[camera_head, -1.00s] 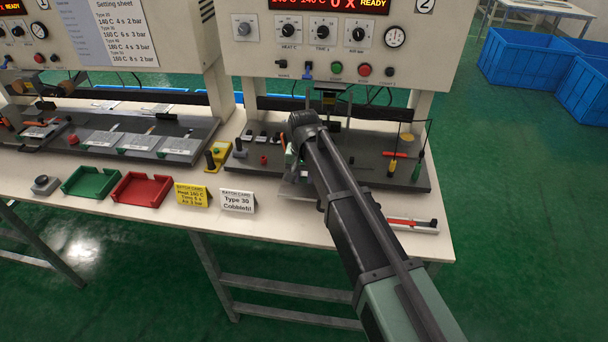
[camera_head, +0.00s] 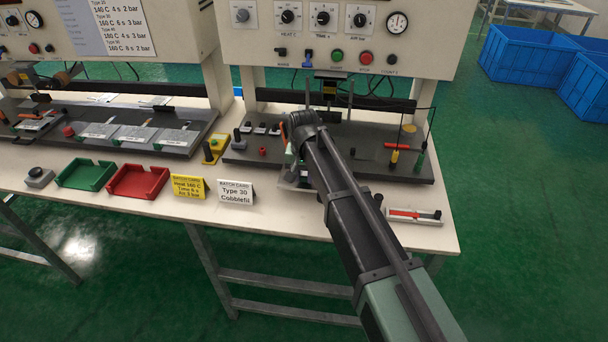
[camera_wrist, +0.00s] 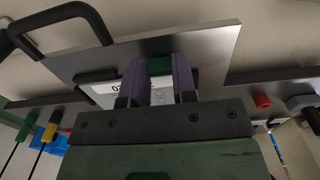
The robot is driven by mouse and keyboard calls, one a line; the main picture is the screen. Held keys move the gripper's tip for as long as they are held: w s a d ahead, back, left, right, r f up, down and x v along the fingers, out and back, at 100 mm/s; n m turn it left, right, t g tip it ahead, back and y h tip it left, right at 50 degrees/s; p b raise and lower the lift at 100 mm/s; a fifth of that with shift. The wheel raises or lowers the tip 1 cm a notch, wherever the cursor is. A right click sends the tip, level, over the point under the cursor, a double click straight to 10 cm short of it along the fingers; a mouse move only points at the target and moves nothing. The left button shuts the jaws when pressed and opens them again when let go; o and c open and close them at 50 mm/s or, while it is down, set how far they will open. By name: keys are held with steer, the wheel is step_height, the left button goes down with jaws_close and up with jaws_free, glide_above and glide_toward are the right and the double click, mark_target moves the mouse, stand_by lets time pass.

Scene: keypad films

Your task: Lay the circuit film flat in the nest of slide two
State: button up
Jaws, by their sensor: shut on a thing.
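My gripper (camera_wrist: 158,68) has two purple fingers, closed on a small green piece at the edge of the pale circuit film (camera_wrist: 188,96). The film shows dark printed characters and round marks, and the fingers cover its middle. It is over the grey metal slide plate (camera_wrist: 205,48), which has a black loop handle (camera_wrist: 62,14). A dark border shows around part of the film. I cannot tell whether the film lies flat in the nest or is just above it. In the head view my arm hides the fingertips and most of the slide (camera_head: 287,183).
The press base (camera_head: 370,172) surrounds the slide, with upright posts and a yellow and a green-handled tool at the right. A white rack with a red strip (camera_head: 408,214) lies at the front right. Batch cards (camera_head: 236,193) and a red tray (camera_head: 138,182) stand left.

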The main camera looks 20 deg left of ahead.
steer(key=shift+f, duration=0.2)
steer(key=o, duration=1)
step_height(320, 180, up, 11)
steer(key=p, duration=1)
steer(key=shift+p, duration=0.3)
